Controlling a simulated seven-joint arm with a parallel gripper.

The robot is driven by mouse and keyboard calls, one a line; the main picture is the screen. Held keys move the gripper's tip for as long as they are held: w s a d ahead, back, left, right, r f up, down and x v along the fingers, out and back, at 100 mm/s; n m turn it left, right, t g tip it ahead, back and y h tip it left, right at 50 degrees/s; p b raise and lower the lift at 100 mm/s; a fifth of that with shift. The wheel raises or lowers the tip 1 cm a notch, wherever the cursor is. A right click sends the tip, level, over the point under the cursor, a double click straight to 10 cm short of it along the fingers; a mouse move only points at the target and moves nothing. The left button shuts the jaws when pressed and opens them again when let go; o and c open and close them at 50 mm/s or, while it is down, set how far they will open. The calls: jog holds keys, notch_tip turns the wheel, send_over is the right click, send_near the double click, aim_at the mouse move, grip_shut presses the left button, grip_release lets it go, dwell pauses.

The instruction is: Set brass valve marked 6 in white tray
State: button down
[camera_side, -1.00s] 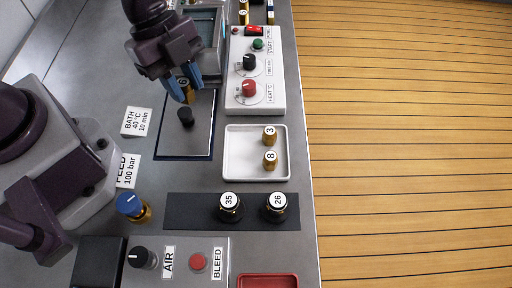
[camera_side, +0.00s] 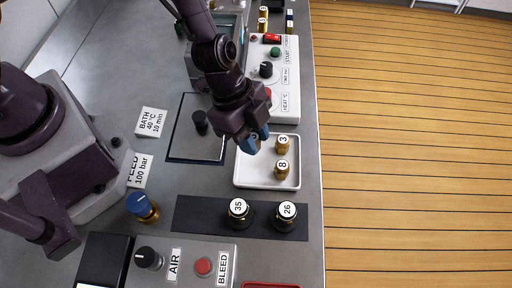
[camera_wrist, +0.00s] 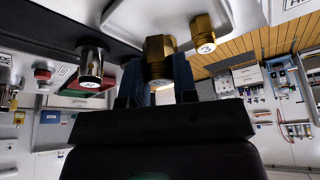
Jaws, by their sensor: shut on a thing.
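My gripper (camera_side: 255,141) has blue fingers, shut on a small brass valve (camera_side: 254,137) with a pale top label. Its number is hard to read now. In the wrist view the brass valve (camera_wrist: 157,52) stands between the fingers. The white tray (camera_side: 245,182) lies under and beside the gripper, which is over the tray's upper left part. Whether the valve touches the tray I cannot tell. Inside the tray, toward the right, stand brass valve 3 (camera_side: 283,145) and brass valve 8 (camera_side: 281,168).
A dark mat (camera_side: 190,215) below the tray holds pieces 35 (camera_side: 238,209) and 26 (camera_side: 287,212). The white control panel (camera_side: 288,105) is just above the tray. The tray's lower left is bare.

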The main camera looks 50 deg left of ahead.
jog(key=shift+f, duration=2.15)
jog(key=shift+f, duration=0.1)
jog(key=c, duration=0.9)
grip_release()
jog(key=s+a+r+n+t+y, duration=0.1)
jog(key=a+r+n, duration=0.2)
jog(key=a+r, duration=0.7)
jog(key=s+a+r+n+t, duration=0.1)
jog(key=a+r+n+t, duration=0.2)
jog(key=r, duration=1.2)
jog(key=s+a+r+n+y, duration=0.3)
jog(key=s+a+r+n, duration=0.4)
jog(key=a+r+n, duration=0.1)
jog(key=shift+s+a+n+t, duration=0.2)
jog(key=shift+a+n+t, duration=0.1)
jog(key=shift+a+n, duration=0.25)
